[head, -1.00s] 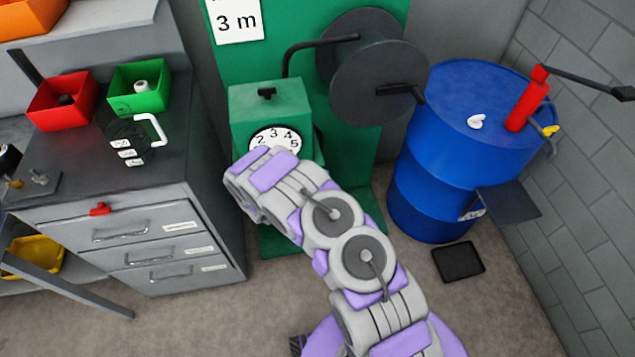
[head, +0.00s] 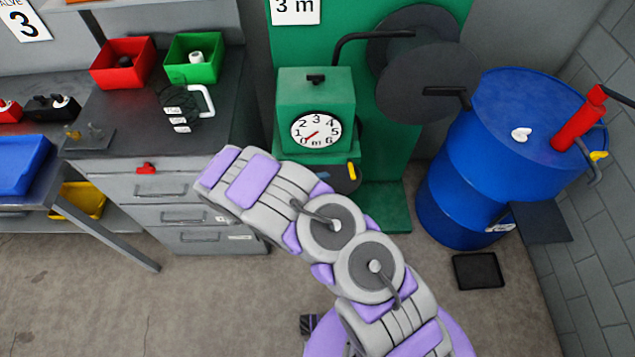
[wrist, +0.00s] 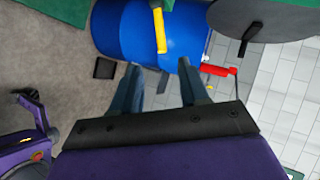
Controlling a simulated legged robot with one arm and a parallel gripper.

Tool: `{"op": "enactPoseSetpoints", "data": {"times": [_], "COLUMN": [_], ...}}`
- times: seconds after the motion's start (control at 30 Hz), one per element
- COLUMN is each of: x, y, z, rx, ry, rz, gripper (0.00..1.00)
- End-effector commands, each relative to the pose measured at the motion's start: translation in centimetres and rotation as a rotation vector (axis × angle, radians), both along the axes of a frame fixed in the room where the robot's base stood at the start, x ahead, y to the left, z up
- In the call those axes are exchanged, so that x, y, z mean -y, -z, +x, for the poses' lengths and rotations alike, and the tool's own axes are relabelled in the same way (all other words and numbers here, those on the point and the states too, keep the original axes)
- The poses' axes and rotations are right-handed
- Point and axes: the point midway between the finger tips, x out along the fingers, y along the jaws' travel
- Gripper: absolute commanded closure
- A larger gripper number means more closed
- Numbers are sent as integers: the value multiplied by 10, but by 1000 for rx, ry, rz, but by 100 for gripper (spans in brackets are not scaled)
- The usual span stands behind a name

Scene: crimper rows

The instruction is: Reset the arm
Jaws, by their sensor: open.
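My gripper (wrist: 158,88) shows in the wrist view with its two dark fingers spread apart and nothing between them. A yellow bar (wrist: 159,28) and the blue drum (wrist: 135,30) appear beyond the fingertips; I cannot tell the distance. In the head view my grey and purple arm reaches from the bottom right up to the left. Its far end lies in front of the grey drawer cabinet (head: 150,215), and the gripper itself is hidden there.
The green machine (head: 315,95) with a round dial (head: 316,130) and a dark reel (head: 430,80) stands behind my arm. The blue drum (head: 480,170) with a red pump (head: 578,120) is at right. A red bin (head: 123,75) and green bin (head: 193,70) sit on the cabinet.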

Motion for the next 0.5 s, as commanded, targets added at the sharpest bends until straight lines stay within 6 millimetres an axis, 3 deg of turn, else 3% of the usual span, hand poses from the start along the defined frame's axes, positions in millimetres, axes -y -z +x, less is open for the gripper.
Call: {"op": "enactPoseSetpoints", "data": {"times": [0.5], "x": [-6], "y": [-3], "z": [-4], "rx": [-1], "ry": [0], "rz": [-1], "gripper": [56]}}
